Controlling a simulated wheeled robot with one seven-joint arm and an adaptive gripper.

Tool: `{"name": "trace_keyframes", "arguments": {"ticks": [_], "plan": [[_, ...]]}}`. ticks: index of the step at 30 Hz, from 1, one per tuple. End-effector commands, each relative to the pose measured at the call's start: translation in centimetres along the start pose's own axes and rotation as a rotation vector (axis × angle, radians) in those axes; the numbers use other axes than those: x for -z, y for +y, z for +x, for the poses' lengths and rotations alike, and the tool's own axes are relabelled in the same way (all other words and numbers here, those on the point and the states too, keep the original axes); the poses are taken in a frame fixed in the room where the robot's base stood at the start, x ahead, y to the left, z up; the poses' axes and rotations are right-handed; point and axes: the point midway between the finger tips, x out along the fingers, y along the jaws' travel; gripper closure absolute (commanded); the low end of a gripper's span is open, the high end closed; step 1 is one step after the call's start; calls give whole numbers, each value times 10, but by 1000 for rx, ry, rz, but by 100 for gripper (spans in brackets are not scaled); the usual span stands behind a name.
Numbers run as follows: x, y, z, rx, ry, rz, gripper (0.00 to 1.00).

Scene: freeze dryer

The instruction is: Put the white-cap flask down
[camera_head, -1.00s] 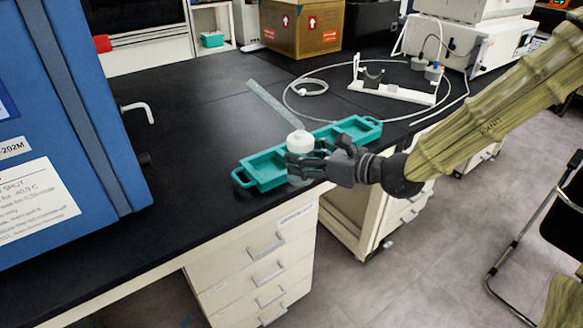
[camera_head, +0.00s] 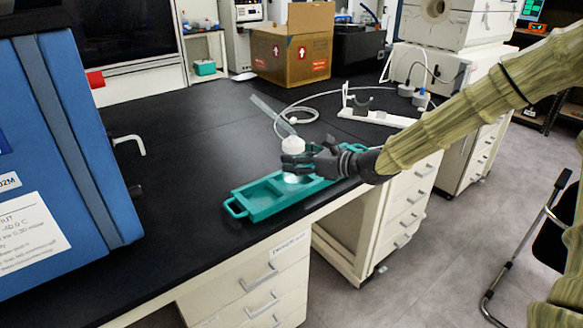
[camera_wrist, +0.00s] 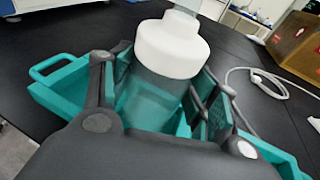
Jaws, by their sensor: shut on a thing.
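The white-cap flask (camera_head: 292,146) is upright in my gripper (camera_head: 291,163), over the teal tray (camera_head: 241,205) on the black bench. In the wrist view the flask's white cap (camera_wrist: 170,46) stands above the fingers and its clear body (camera_wrist: 152,98) sits between them. My gripper (camera_wrist: 163,92) is shut on the flask. The teal tray also shows in the wrist view (camera_wrist: 62,88), behind and on both sides of the fingers.
A blue freeze dryer (camera_head: 70,130) stands at the left. A cable (camera_head: 318,84) and a white stand (camera_head: 372,116) lie behind the tray. A cardboard box (camera_head: 292,52) is at the back. The bench's front edge runs close to the tray. Bare bench lies left of the tray.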

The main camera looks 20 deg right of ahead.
Motion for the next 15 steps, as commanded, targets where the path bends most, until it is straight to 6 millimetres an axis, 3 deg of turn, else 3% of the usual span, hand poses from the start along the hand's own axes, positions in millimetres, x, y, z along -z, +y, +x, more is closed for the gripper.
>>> {"name": "trace_keyframes", "arguments": {"ticks": [5, 15], "plan": [[1, -9, 5, 0, 0, 0, 75], [34, -8, 12, 0, 0, 0, 75]]}}
